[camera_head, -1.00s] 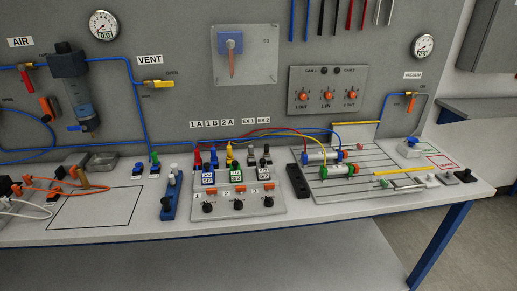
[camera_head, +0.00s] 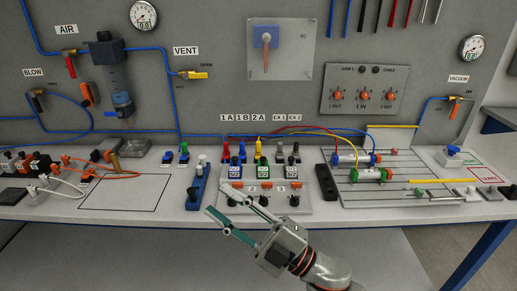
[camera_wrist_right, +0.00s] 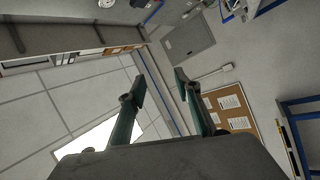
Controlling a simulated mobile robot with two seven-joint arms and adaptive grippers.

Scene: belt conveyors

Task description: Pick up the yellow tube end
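The yellow tube end (camera_head: 258,149) stands upright at the label 2A, behind the valve block (camera_head: 300,207) in the head view. A thin yellow tube runs from that area to the right, toward the cylinders. My right gripper (camera_head: 215,199) is in front of the valve block, lower and to the left of the yellow end, and apart from it. Its two teal fingers are spread with nothing between them. The wrist view also shows the open fingers (camera_wrist_right: 157,88), facing the room and a wall; the yellow end is not seen there. My left gripper is not in view.
Red (camera_head: 225,150) and blue (camera_head: 242,152) tube ends stand close left of the yellow one, with grey ends (camera_head: 280,152) to its right. A blue stand (camera_head: 196,190) is left of the block. The outlined bench area (camera_head: 125,193) is mostly clear.

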